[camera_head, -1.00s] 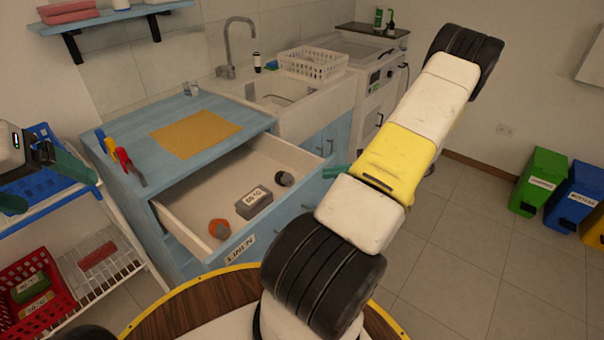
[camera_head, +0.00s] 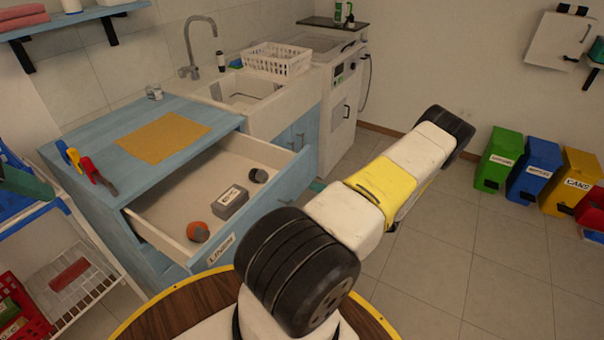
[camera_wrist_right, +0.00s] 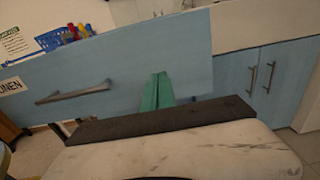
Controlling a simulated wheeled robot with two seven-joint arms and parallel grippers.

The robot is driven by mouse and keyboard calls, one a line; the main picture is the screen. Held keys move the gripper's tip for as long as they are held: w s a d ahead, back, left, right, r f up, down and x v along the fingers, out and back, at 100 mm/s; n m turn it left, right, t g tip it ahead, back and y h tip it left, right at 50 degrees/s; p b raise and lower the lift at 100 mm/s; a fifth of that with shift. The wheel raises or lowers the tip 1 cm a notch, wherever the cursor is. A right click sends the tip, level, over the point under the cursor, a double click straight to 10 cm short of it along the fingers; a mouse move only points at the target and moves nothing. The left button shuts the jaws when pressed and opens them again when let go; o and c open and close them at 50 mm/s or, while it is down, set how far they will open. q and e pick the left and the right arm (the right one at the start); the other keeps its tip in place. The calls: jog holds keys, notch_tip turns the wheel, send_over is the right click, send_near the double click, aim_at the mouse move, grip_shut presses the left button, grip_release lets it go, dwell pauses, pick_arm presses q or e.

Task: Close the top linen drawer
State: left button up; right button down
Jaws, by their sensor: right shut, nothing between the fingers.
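The top linen drawer (camera_head: 290,189) stands open, pulled well out of the blue cabinet (camera_head: 92,150). Its front carries a LINEN label (camera_head: 221,247). In the right wrist view the drawer front (camera_wrist_right: 195,62) fills the upper middle, with its bar handle (camera_wrist_right: 73,94) at left. My right gripper (camera_wrist_right: 160,80) is shut and empty, its green fingers pointing at the front right of the handle; I cannot tell whether they touch. In the head view it is mostly hidden behind my arm. My left gripper (camera_head: 24,182) shows only a green finger at the left edge.
The drawer holds a grey box (camera_head: 230,202), an orange-and-grey round item (camera_head: 198,232) and a dark round item (camera_head: 258,176). A wire shelf (camera_head: 92,286) stands at left. Several coloured bins, one green (camera_head: 498,160), stand at right. Floor between is clear.

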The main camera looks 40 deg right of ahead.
aim_at(297, 179)
jog(key=shift+x, duration=2.65)
jog(key=x, duration=3)
jog(key=shift+s+a, duration=0.1)
jog(key=shift+w+r, duration=0.2)
jog(key=shift+w, duration=0.1)
jog(key=shift+w+a+r, duration=0.1)
